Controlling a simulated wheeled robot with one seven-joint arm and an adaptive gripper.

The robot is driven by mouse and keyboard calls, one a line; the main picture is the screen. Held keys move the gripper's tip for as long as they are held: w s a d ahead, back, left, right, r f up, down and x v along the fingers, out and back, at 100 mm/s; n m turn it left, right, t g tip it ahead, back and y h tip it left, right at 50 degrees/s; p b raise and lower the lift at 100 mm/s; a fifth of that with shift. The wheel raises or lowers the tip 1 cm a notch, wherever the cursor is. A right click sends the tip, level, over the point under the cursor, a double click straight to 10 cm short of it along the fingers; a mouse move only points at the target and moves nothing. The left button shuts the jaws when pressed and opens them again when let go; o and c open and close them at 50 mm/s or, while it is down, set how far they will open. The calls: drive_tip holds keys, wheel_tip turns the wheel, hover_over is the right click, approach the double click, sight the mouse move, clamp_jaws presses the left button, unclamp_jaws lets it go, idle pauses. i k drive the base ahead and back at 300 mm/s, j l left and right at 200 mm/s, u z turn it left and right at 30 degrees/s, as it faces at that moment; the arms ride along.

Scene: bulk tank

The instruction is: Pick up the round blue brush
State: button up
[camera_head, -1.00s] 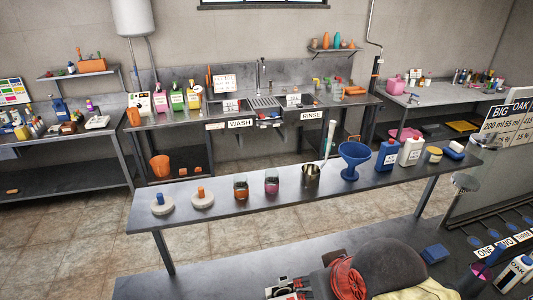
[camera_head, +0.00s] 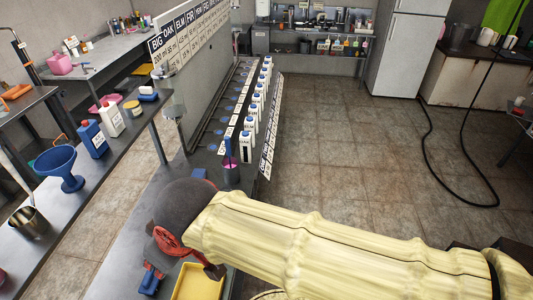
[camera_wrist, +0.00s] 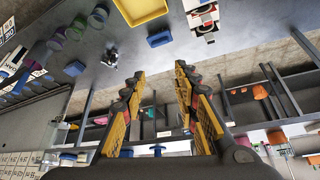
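I cannot single out a round blue brush with certainty. In the head view, an upright blue handle (camera_head: 228,148) stands in a pink cup (camera_head: 231,174) on the near bench; its lower end is hidden in the cup. A small blue piece (camera_head: 150,282) lies beside the yellow tray (camera_head: 197,284). In the wrist view, a blue block (camera_wrist: 160,39) lies near the yellow tray (camera_wrist: 140,10), beyond the fingertips. My gripper (camera_wrist: 160,74) is open and empty there, its two fingers wide apart. My arm hides part of the bench in the head view.
A row of white bottles (camera_head: 256,105) stands along the bench by label boards. The left table holds a blue funnel (camera_head: 62,168), a metal jug (camera_head: 30,223), and blue (camera_head: 92,138) and white (camera_head: 110,118) bottles.

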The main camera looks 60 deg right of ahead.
sight(228, 139)
drive_tip(key=z, duration=5.4)
drive_tip(key=u, duration=3.85)
drive_tip(key=i+l+u, duration=0.3)
drive_tip(key=i+l, duration=0.05)
